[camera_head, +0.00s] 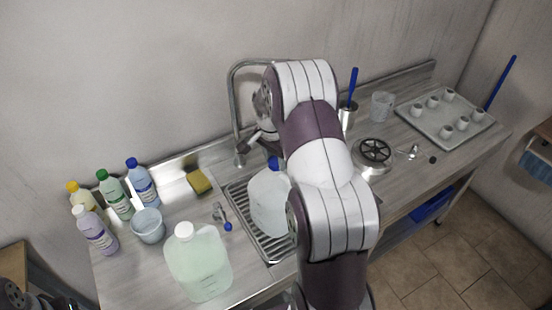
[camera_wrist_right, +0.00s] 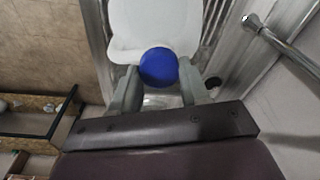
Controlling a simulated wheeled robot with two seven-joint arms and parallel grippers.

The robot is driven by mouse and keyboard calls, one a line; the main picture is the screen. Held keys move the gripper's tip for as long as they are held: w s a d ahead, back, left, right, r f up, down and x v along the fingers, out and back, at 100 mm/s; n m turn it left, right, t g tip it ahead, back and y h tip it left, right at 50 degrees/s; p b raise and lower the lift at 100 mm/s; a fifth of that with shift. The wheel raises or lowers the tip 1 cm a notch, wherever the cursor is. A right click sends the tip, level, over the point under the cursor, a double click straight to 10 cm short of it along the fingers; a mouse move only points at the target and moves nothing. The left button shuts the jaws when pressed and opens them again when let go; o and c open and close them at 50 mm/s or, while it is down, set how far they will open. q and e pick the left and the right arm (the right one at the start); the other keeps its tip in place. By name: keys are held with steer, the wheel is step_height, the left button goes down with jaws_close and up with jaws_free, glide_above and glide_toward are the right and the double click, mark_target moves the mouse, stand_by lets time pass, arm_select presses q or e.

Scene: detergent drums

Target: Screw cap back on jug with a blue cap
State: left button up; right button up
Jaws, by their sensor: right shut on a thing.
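The translucent white jug (camera_head: 268,200) stands in the sink on a slatted rack, partly hidden by my right arm. Its blue cap (camera_head: 273,163) shows at the jug's top in the head view. In the right wrist view the round blue cap (camera_wrist_right: 158,66) lies over the top of the jug (camera_wrist_right: 155,25), between the two fingers of my right gripper (camera_wrist_right: 160,82). The right gripper is shut on the cap. I cannot tell how far the cap is seated on the neck.
A larger jug with a white cap (camera_head: 200,262) stands left of the sink. Several bottles and a grey bucket (camera_head: 148,226) are further left. A tap (camera_head: 236,110) rises behind the sink. A tray of white cups (camera_head: 445,118) is at the right.

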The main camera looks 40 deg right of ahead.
steer(key=shift+f, duration=0.15)
steer(key=m+b, duration=0.1)
steer(key=m, duration=0.2)
steer(key=shift+f, duration=0.1)
steer(key=m, duration=0.2)
steer(key=shift+m+g, duration=0.4)
steer(key=m+b, duration=0.1)
steer(key=m, duration=0.1)
steer(key=shift+m, duration=0.4)
steer(key=o, duration=0.9)
steer(key=shift+m, duration=0.7)
steer(key=shift+c, duration=0.2)
steer(key=o, duration=0.8)
steer(key=shift+r, duration=0.2)
